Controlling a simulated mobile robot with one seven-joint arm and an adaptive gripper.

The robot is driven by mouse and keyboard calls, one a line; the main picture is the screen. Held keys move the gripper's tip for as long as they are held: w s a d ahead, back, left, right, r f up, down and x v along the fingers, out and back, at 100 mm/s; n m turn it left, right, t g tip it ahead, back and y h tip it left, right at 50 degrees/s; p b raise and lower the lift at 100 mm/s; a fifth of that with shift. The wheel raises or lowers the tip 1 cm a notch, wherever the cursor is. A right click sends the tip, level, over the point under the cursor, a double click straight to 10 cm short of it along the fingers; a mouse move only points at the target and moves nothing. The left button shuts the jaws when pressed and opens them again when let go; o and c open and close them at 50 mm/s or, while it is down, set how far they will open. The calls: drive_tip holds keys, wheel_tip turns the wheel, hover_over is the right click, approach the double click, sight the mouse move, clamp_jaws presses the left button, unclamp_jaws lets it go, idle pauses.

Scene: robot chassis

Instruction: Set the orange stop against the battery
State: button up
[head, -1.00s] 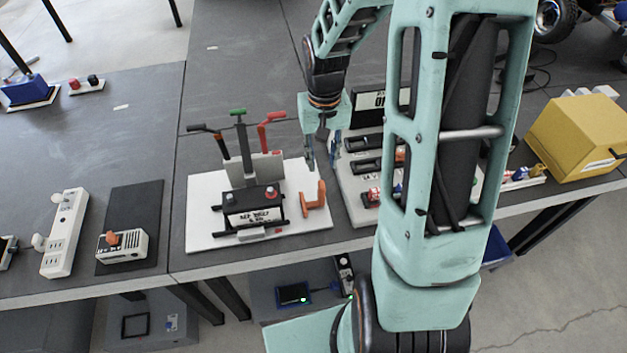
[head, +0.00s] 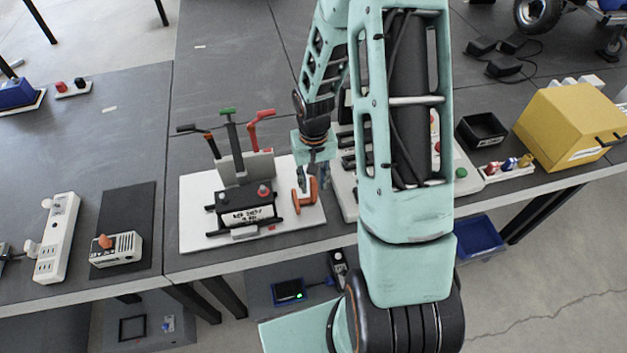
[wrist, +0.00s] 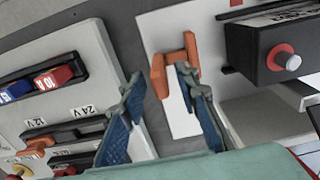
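The orange stop (head: 304,192) is a bracket shape on the right part of the white board (head: 198,236). The black battery (head: 247,200) sits on that board, to the left of the stop with a gap between them. In the wrist view the stop (wrist: 186,56) is just beyond my fingertips, and the battery (wrist: 250,62) with its red-ringed terminal is at the upper right. My gripper (head: 308,180) is low over the board at the stop. Its two blue-padded fingers (wrist: 158,88) are spread wide with nothing clearly between them; the right fingertip overlaps the stop's lower edge. I cannot tell whether they touch.
Upright levers with green and red handles (head: 228,113) stand behind the battery. A white switch panel (wrist: 55,85) lies close on the left in the wrist view. A yellow box (head: 563,130) stands at the far right.

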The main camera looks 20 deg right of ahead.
sight(296, 198)
clamp_jaws()
idle(0.3)
drive_tip(key=shift+a, duration=0.1)
drive_tip(key=a+b, duration=0.1)
drive_tip(key=a, duration=0.3)
drive_tip(key=shift+w+a+b, duration=0.15)
drive_tip(key=shift+w+b, duration=0.05)
drive_tip(key=shift+b, duration=0.15)
drive_tip(key=shift+a, duration=0.2)
unclamp_jaws()
drive_tip(key=shift+a, duration=0.15)
